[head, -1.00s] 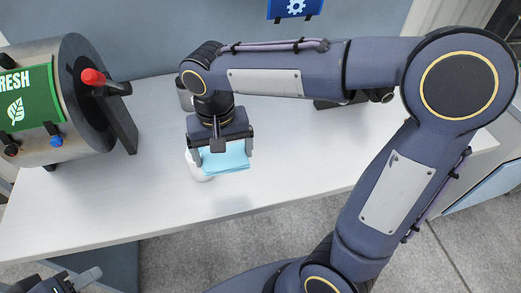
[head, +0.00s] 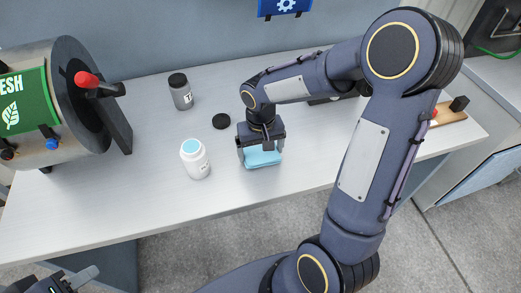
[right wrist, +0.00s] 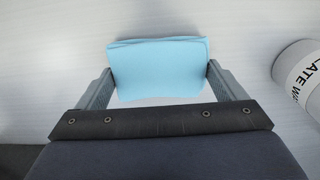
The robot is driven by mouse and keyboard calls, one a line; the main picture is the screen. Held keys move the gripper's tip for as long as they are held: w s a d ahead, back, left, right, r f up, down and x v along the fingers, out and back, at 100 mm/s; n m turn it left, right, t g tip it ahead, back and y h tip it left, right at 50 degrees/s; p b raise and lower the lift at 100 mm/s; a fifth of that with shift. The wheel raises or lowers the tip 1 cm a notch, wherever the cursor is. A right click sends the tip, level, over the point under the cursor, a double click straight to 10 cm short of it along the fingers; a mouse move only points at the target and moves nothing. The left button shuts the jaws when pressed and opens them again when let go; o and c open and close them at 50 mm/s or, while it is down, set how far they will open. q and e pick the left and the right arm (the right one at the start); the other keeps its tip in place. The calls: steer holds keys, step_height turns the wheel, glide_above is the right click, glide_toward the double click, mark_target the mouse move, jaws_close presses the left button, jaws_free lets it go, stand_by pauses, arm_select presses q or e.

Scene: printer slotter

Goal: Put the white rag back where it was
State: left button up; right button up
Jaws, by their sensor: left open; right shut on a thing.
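My right gripper (head: 261,150) is shut on a folded light blue rag (head: 262,158), just right of an open white jar (head: 195,160). The rag also shows between the fingers in the right wrist view (right wrist: 160,65). It is low near the table, but I cannot tell whether it touches. I see no white rag; this cloth looks light blue. My left gripper (head: 82,280) is open and empty at the bottom left, in front of the table.
The jar's contents look light blue. A black lid (head: 221,121) lies behind it, and a grey bottle with a black cap (head: 180,92) stands farther back. A drum machine with a red-knobbed handle (head: 62,100) is at the left. The table (head: 130,190) is clear at the front.

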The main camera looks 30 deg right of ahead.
mark_target(260, 152)
steer(key=shift+f, duration=0.35)
steer(key=o, duration=0.6)
step_height(260, 152, up, 11)
steer(key=s+a+t+y, duration=0.1)
steer(key=s+t, duration=0.1)
steer(key=s, duration=0.3)
steer(key=s+a+r+t+y, duration=0.1)
steer(key=s, duration=0.5)
steer(key=s+a+n+t+y, duration=0.1)
steer(key=s+a+t, duration=0.1)
steer(key=s, duration=0.4)
steer(key=shift+a+r+t+y, duration=0.1)
steer(key=shift+r+t+y, duration=0.2)
steer(key=shift+r+y, duration=0.1)
